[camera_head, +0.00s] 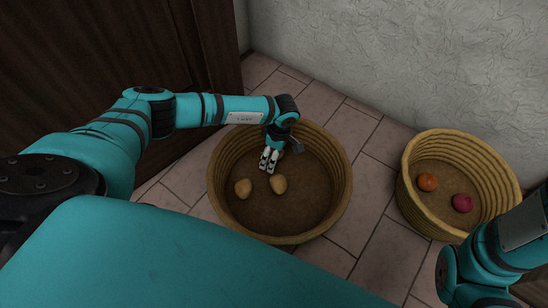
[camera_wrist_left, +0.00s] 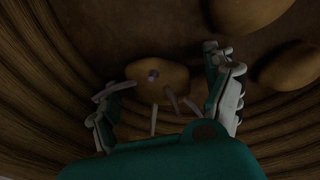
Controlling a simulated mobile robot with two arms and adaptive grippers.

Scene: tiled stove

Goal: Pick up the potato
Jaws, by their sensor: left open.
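A brown potato (camera_wrist_left: 160,78) lies on the basket floor, between the spread fingers of my left gripper (camera_wrist_left: 170,72) in the left wrist view. I cannot tell whether the fingers touch it. In the head view my left gripper (camera_head: 268,160) reaches down into the large woven basket (camera_head: 335,160) and mostly hides that potato. Two other potatoes (camera_head: 243,188) (camera_head: 278,184) lie on the basket floor, nearer to me than the gripper. They also show at the upper right of the wrist view (camera_wrist_left: 250,10) (camera_wrist_left: 290,65). My right gripper is out of view.
A second woven basket (camera_head: 412,205) at the right holds an orange fruit (camera_head: 427,182) and a dark pink one (camera_head: 462,203). A textured wall (camera_head: 400,60) stands behind, and a dark wooden panel (camera_head: 120,50) at the left. Tiled floor (camera_head: 365,215) shows between the baskets.

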